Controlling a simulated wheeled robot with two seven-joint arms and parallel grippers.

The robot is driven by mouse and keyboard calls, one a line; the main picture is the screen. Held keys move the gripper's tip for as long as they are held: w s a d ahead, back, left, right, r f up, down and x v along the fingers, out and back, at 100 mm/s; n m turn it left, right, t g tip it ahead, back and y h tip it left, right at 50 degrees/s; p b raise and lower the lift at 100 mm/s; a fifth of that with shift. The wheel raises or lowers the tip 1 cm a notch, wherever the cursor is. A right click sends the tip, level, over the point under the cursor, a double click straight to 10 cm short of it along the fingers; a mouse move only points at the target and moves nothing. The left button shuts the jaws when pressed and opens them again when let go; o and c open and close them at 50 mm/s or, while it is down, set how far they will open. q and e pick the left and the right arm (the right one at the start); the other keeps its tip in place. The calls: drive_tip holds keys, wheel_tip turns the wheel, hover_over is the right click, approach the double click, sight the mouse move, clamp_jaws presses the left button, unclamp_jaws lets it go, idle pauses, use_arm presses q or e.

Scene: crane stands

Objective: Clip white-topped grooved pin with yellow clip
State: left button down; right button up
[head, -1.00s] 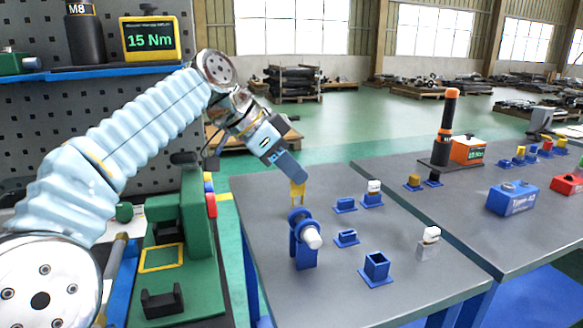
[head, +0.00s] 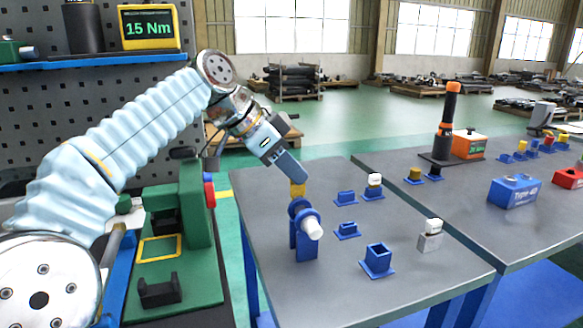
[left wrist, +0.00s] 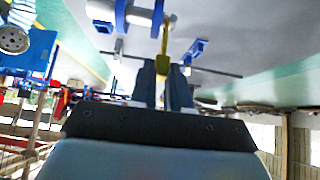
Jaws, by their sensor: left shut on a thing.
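My left gripper (head: 292,172) is shut on the yellow clip (head: 298,189), pointing down at the near table's left side. Directly below is the white-topped pin (head: 313,229), lying roughly level in an upright blue stand (head: 303,250), its white end toward me. The clip's lower end meets the top of the blue ring in the head view; whether it touches the pin or sits in its groove I cannot tell. The left wrist view shows the clip (left wrist: 164,42) between the two fingers, beside the pin's white end (left wrist: 138,17). My right gripper is not in view.
Blue holders (head: 346,198), an open blue socket (head: 377,260) and a white-topped grey block (head: 430,237) stand to the right on the grey table (head: 335,300). A second table holds a black-and-orange tool (head: 446,125) and a blue box (head: 513,191).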

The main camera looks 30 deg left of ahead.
use_arm(q)
drive_tip(key=shift+f+b, duration=0.65)
drive_tip(key=shift+f, duration=0.15)
drive_tip(key=c, duration=1)
unclamp_jaws()
drive_tip(key=shift+r, duration=0.1)
